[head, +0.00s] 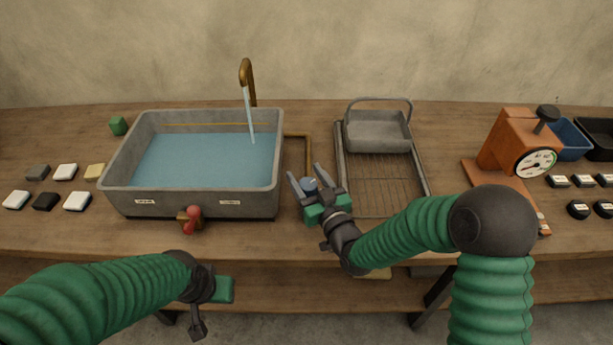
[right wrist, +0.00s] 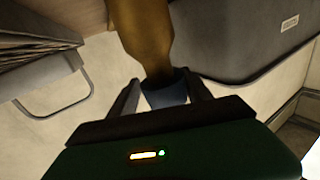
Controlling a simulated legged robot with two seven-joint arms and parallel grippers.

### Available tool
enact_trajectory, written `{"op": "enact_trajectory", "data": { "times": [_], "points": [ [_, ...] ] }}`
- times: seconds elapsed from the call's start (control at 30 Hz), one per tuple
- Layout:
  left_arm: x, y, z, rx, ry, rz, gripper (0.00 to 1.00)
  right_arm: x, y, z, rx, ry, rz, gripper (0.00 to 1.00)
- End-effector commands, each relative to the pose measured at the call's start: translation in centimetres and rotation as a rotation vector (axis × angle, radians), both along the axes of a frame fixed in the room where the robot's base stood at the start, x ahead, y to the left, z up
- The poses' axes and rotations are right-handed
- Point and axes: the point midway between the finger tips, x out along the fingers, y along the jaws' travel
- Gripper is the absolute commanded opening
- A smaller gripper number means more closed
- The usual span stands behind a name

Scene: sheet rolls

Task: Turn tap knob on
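A brass tap (head: 246,75) curves over a grey basin (head: 195,208), and a pale blue stream (head: 250,115) runs from its spout into the water. A brass pipe (head: 309,150) runs from the basin's right side toward a small blue knob (head: 309,184). My right gripper (head: 305,172) is open, its fingers spread on either side of the blue knob. In the right wrist view the knob (right wrist: 165,91) sits between the fingertips, below the brass pipe (right wrist: 148,40); firm contact cannot be told. My left gripper (head: 205,305) hangs low at the front left, its fingers unclear.
A red knob (head: 191,215) sits on the basin's front. A wire rack (head: 385,185) with a grey basket (head: 378,130) stands right of the pipe. An orange scale (head: 515,145) is farther right.

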Motion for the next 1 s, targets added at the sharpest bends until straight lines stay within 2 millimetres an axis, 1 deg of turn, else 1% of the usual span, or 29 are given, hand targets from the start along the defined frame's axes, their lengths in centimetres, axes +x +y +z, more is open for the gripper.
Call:
{"op": "enact_trajectory", "data": {
  "times": [0.03,0.07,0.4,0.57,0.77,1.0],
  "points": [
    [0.0,0.0,0.0,0.0,0.0,0.0,0.36,0.0,0.1,0.0,0.0,0.0,0.001,0.49],
    [0.0,0.0,0.0,0.0,0.0,0.0,0.36,0.0,0.1,0.0,0.0,0.0,0.001,0.45],
    [0.0,0.0,0.0,0.0,0.0,0.001,0.36,-0.1,0.1,0.0,0.001,0.0,0.003,0.01],
    [0.0,0.0,-0.1,0.0,0.0,0.001,0.36,-0.1,0.1,0.0,0.001,0.0,-0.004,0.01],
    [0.0,0.0,-0.5,0.0,0.0,0.001,0.36,-0.1,0.0,-0.1,0.002,0.001,-0.061,0.01],
    [0.0,0.0,-1.3,0.0,0.0,0.001,0.36,0.0,-0.3,-0.2,0.001,0.001,-0.215,0.01]
  ]
}}
